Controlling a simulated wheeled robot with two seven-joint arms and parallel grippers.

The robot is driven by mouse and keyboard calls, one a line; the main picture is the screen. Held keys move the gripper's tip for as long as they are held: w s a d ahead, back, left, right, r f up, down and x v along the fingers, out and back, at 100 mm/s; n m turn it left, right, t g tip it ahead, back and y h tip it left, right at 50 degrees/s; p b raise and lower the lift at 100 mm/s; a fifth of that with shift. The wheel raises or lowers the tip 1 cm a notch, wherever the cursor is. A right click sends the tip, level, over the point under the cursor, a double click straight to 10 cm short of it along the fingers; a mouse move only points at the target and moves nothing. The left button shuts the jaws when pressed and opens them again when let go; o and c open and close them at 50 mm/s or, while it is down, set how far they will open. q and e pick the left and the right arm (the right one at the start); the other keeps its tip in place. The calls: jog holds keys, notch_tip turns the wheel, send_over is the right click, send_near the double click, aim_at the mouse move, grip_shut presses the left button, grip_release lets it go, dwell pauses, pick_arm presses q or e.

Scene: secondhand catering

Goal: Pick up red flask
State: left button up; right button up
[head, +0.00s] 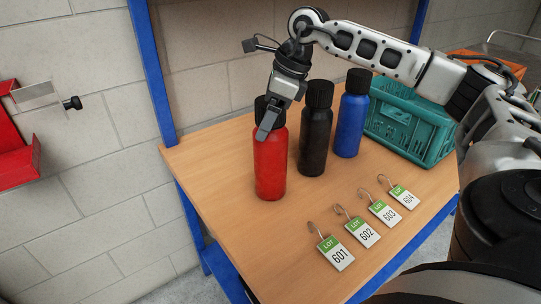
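The red flask (270,166) stands upright on the wooden table, left of a black flask (315,143) and a blue flask (350,125). All three have black caps. My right gripper (266,122) is at the top of the red flask, reaching down from the upper right. One finger lies in front of its black cap. The other finger is hidden, so I cannot tell whether the gripper is closed on the flask. My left gripper is not in view.
Several green-and-white lot tags (362,232) with hooks lie along the front of the wooden table (250,232). A teal crate (412,136) stands at the back right. A blue post (152,70) rises at the table's back left corner. A red object (17,150) is at far left.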

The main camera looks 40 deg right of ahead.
jog(key=c, duration=1.5)
jog(key=shift+r, duration=0.1)
jog(key=shift+c, duration=0.7)
